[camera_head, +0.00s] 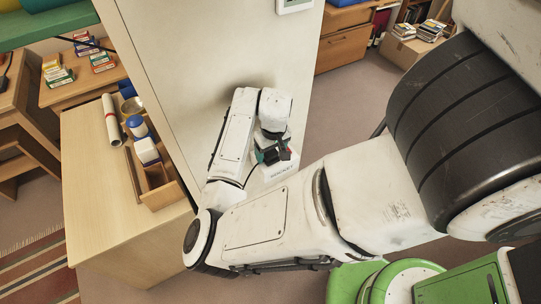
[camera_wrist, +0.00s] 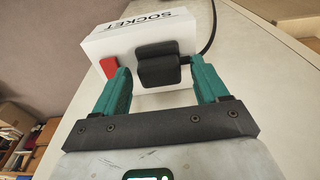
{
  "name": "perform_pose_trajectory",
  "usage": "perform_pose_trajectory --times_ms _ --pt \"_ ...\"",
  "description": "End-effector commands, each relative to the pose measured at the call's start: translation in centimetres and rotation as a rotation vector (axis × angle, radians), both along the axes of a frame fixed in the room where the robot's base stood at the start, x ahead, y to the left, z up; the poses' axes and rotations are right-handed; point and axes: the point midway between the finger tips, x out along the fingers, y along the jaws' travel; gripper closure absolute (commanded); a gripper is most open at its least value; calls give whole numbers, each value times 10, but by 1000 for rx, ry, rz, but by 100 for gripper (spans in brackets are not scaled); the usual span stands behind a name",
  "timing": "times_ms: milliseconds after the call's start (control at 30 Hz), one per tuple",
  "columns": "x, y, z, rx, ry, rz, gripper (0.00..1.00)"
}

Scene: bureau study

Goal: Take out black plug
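The black plug (camera_wrist: 160,65) sits in a white box marked SOCKET (camera_wrist: 120,42), seen in the wrist view. My gripper (camera_wrist: 161,77) is open, with one teal finger on each side of the plug and a small gap showing on both sides. A black cable (camera_wrist: 212,35) runs from behind the right finger up past the box. In the head view, my gripper (camera_head: 272,150) is at the socket box (camera_head: 277,173), on the pale upright panel; I cannot make out the plug there.
A red switch-like part (camera_wrist: 108,68) is on the box beside the left finger. A wooden desk (camera_head: 100,190) to the left holds a rolled paper (camera_head: 111,120), a blue-and-white bottle (camera_head: 137,127) and a wooden tray (camera_head: 163,196). Open floor (camera_head: 345,115) lies right of the panel.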

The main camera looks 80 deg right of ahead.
Motion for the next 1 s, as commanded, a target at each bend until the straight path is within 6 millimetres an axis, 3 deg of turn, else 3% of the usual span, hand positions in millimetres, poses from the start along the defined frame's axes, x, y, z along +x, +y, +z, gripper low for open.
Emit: perform_pose_trajectory --times_ms 67,567,1000 --pt "0 0 0 0 0 0 35" --pt "0 0 0 0 0 0 83" --pt "0 -1 11 -2 -1 0 83"
